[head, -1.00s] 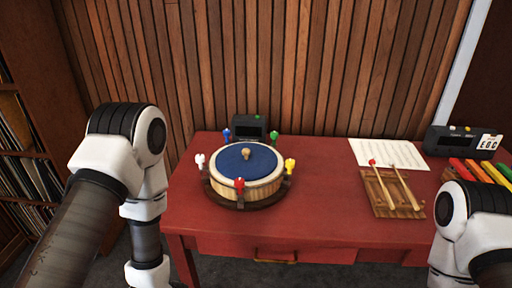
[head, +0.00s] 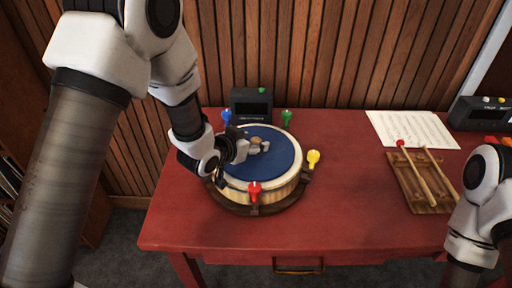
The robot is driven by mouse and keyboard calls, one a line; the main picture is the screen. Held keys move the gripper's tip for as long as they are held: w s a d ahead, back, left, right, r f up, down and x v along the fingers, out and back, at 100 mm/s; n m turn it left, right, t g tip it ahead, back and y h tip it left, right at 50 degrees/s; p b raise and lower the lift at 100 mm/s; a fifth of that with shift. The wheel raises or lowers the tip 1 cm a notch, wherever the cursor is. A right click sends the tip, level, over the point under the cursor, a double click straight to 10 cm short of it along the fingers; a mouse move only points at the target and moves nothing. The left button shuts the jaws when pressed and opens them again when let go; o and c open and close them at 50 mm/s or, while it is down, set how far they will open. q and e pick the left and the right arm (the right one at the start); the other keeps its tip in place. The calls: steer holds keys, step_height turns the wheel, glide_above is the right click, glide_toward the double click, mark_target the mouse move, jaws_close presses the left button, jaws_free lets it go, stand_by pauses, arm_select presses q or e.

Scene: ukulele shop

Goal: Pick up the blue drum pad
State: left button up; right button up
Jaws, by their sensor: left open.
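The blue drum pad (head: 278,165) lies on top of a round cream and wooden drum on the red table. A small tan knob (head: 256,142) stands at the pad's middle. My left gripper (head: 262,147) is open at the knob, just above the pad, with its fingers reaching in from the left. I cannot tell whether the fingers touch the knob. The left arm hides the pad's left edge. Of my right arm only links show at the lower right; its gripper is out of view.
Coloured pegs, blue, green, yellow (head: 313,158) and red (head: 254,189), ring the drum. A black device (head: 251,105) stands behind it. A wooden rack (head: 420,182) with mallets, a music sheet (head: 411,129) and another dark device (head: 481,113) are at right. The table's front middle is clear.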

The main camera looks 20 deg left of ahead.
arm_select(q)
steer(key=shift+x, duration=1.25)
steer(key=shift+s+a+r, duration=0.1)
steer(key=shift+s+r, duration=0.05)
steer(key=shift+s, duration=0.05)
steer(key=shift+c, duration=0.3)
jaws_close()
